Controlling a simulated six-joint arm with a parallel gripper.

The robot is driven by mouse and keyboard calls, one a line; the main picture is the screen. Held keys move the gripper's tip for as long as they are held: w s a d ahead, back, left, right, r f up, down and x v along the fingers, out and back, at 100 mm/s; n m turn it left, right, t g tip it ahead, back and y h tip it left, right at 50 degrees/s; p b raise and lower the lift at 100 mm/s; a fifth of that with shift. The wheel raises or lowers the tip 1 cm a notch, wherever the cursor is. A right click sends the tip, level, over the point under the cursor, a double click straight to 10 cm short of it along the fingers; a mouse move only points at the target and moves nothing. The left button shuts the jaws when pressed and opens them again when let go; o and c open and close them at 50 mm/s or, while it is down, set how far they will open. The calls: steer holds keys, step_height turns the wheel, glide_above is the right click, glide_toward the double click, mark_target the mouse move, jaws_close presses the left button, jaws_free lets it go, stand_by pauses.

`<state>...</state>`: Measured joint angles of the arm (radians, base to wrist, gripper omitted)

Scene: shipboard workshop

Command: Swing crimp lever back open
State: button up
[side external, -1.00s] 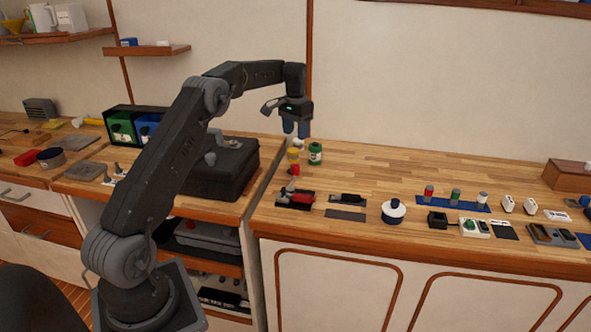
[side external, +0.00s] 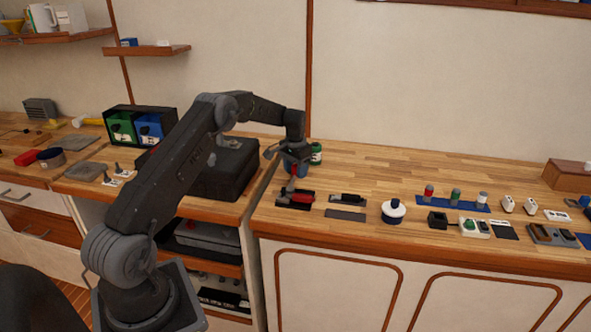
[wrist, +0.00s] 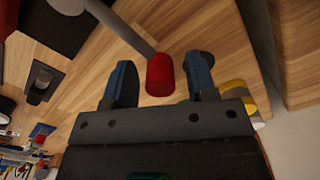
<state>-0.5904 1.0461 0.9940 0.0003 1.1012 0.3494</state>
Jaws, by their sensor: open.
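The crimp tool (side external: 295,201) sits on the bench, a dark base with a red part. Its lever is a grey rod (wrist: 122,28) ending in a red knob (wrist: 160,75) in the wrist view. In the side view the lever stands up from the tool, its top hidden by my gripper (side external: 294,169). My gripper has blue fingertips and is open. In the wrist view the knob lies between the two fingers (wrist: 161,84), with a visible gap on each side. I cannot tell if it is fully level with the fingertips.
A green bottle (side external: 316,153) stands just behind my gripper. A yellow-banded cylinder (wrist: 240,90) is close to the right finger in the wrist view. A black tool (side external: 347,198) and a white-topped round container (side external: 393,211) lie to the right. A black case (side external: 225,172) is left.

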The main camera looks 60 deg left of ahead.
steer(key=c, duration=0.9)
steer(key=shift+w+d, duration=0.1)
steer(key=shift+d, duration=0.05)
steer(key=shift+w+d+m, duration=0.55)
steer(key=shift+d+m, duration=0.2)
steer(key=shift+m, duration=0.55)
steer(key=d+m, duration=0.1)
steer(key=w+d+m, duration=0.1)
steer(key=m, duration=0.1)
steer(key=shift+d+m, duration=0.25)
steer(key=shift+m, duration=0.05)
steer(key=d+m, duration=0.2)
steer(key=m, duration=0.1)
steer(key=shift+w+d, duration=0.15)
steer(key=shift+d, duration=0.1)
steer(key=shift+d+m, duration=0.8)
steer(key=shift+m, duration=0.3)
